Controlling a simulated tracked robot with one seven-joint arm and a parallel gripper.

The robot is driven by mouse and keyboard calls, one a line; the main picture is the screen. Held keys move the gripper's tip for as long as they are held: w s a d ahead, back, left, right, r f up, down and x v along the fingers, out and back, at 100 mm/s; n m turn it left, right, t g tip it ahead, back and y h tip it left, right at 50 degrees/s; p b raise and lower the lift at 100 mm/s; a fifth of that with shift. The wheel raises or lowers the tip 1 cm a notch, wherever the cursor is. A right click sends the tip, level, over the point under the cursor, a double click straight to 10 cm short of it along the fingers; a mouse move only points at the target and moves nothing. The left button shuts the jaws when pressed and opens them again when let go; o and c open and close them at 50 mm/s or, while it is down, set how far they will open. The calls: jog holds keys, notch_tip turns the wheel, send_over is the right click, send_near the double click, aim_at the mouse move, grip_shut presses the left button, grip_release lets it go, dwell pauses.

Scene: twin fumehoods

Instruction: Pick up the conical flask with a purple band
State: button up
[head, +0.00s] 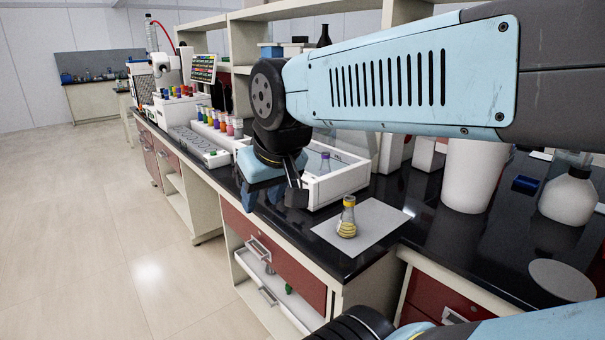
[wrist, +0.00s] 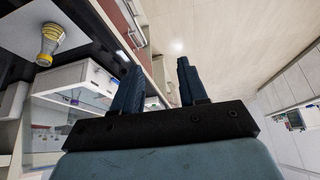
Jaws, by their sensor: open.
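The conical flask with a purple band (head: 325,163) stands inside a white open-topped tray (head: 340,186) on the black bench. Its lower part is hidden by the tray wall. In the wrist view its purple band (wrist: 75,99) shows small in the tray, at the left. A second conical flask with yellow bands (head: 347,219) stands on a grey mat (head: 378,222) in front of the tray; it also shows at the wrist view's upper left (wrist: 49,45). My gripper (head: 270,193) is open and empty, left of the tray near the bench's front edge. In the wrist view its fingers (wrist: 158,72) are apart.
Several colour-capped bottles (head: 218,120) stand in a rack farther left along the bench. A white cylindrical container (head: 470,175) and a white bottle (head: 568,197) stand to the right. Shelving rises behind the tray. The floor at left is clear.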

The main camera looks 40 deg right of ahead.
jog(key=shift+o, duration=1.5)
jog(key=shift+w+d, duration=0.15)
jog(key=shift+w, duration=0.1)
jog(key=shift+o, duration=0.7)
jog(key=w+d+n+g+h, duration=0.1)
jog(key=w+d+n+h, duration=0.1)
jog(key=w+d, duration=0.5)
jog(key=shift+w+f+n+g, duration=0.3)
jog(key=shift+w+f+n, duration=0.1)
jog(key=shift+w+n, duration=0.3)
jog(key=n+g+h, duration=0.3)
jog(key=n+h, duration=0.8)
jog(key=n, duration=0.4)
send_near(322, 160)
jog(key=shift+n, duration=0.3)
jog(key=shift+x, duration=5.9)
